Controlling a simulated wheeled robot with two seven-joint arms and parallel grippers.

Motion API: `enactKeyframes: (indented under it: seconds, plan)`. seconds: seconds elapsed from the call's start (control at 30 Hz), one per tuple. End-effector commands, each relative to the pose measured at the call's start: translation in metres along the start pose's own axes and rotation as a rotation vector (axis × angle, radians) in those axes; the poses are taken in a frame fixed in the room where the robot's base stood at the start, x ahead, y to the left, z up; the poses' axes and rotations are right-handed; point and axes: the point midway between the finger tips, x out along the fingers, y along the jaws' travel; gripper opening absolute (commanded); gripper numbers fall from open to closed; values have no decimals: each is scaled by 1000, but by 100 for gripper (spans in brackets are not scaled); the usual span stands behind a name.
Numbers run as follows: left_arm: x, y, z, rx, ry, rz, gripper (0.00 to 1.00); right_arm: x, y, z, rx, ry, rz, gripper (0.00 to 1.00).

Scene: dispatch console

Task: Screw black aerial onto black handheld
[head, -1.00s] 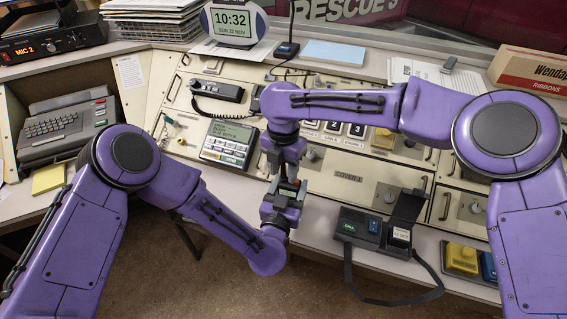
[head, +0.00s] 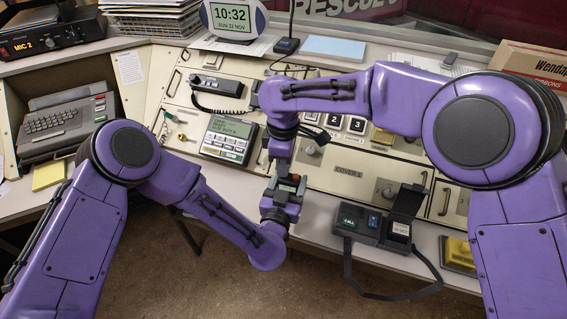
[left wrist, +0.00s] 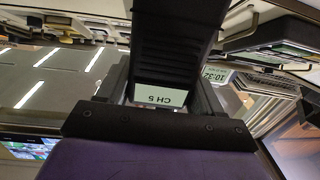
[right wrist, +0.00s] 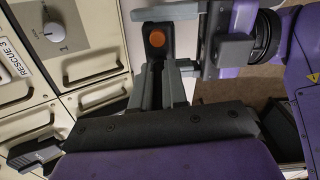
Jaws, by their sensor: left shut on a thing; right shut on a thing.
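The black handheld (head: 290,184) is in my left gripper (head: 282,192), low in the middle of the head view, in front of the console. Its dark ribbed body (left wrist: 170,45) and a pale screen reading CH 5 (left wrist: 160,97) fill the middle of the left wrist view. An orange button (right wrist: 157,39) shows on it in the right wrist view. My right gripper (head: 281,166) points down just above the handheld, shut on the black aerial. The aerial is mostly hidden between the fingers. I cannot tell whether the aerial touches the handheld.
Behind the grippers stands the console with a desk phone unit (head: 229,138), a corded handset (head: 216,88) and a cover panel (head: 350,172). An open black box with a green button (head: 349,222) and a yellow block (head: 457,252) lie on the right ledge. Open floor lies below.

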Motion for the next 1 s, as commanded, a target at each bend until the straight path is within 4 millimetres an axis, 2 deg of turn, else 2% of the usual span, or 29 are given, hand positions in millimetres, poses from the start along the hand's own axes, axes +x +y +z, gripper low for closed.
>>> enactKeyframes:
  seconds: [0.03,0.17,0.2,0.27,0.57,0.83,1.0]
  plan:
    - [0,1,-1,0,2,2,0,2,0,1,81,-4,0,0]
    - [0,1,-1,-1,3,2,0,2,0,1,64,-2,-3,0]
    - [0,1,-1,-1,3,2,0,3,0,1,63,-2,-3,20]
    - [0,1,-1,-1,3,3,0,3,0,1,62,-2,-3,39]
    - [0,1,-1,-1,3,2,0,0,0,0,58,-1,-2,39]
    - [0,0,-1,-1,2,1,0,-36,0,0,58,1,1,39]
    - [0,0,-1,-1,2,1,0,-44,0,0,58,0,-2,39]
